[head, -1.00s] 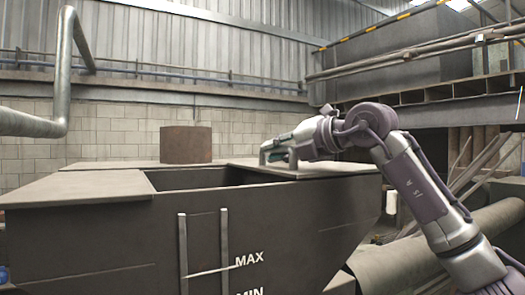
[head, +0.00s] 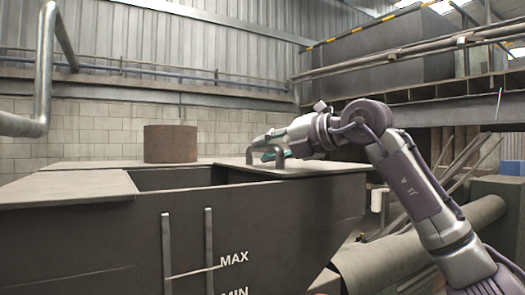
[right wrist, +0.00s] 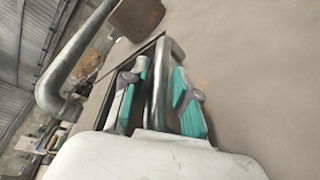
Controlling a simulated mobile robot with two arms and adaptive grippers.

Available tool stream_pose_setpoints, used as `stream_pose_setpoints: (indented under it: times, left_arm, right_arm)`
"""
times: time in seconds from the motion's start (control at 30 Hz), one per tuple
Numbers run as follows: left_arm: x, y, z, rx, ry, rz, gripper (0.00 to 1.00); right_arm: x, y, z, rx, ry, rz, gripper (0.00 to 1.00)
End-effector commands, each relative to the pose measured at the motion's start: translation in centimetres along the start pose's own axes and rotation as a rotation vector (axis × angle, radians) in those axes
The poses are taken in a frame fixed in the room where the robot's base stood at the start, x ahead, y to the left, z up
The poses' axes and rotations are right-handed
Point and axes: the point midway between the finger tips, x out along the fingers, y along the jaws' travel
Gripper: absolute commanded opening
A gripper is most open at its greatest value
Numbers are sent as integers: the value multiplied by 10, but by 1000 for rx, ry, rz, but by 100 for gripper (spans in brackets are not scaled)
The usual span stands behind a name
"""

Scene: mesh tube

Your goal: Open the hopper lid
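The dark grey hopper (head: 110,240) fills the lower left of the head view, with a lid panel (head: 325,168) lying flat over the right part of its top. A metal bar handle (head: 249,156) stands on this panel and also shows in the right wrist view (right wrist: 158,88). My right gripper (head: 268,146) is at the handle. In the right wrist view its teal-padded fingers (right wrist: 162,92) are open on either side of the bar, with small gaps. The hand partly hides the handle in the head view. My left gripper is not in view.
A dark opening (head: 175,179) lies left of the lid panel, beside a flat left panel (head: 70,187). A rusty brown cylinder (head: 170,144) stands at the back. A large pipe (head: 480,222) and beams are at the right. A block wall is behind.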

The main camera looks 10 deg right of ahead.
Motion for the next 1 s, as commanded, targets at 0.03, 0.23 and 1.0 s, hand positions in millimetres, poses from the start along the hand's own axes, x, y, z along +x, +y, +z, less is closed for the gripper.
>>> stream_pose_setpoints:
  times: [0.03,0.23,1.0]
  left_arm:
    - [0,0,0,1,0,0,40]
    - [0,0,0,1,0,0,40]
    - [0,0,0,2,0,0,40]
  right_arm:
    - [-12,0,1,-3,-5,0,29]
    - [-56,-1,1,-2,-5,0,29]
    - [-102,0,0,-1,-1,-1,29]
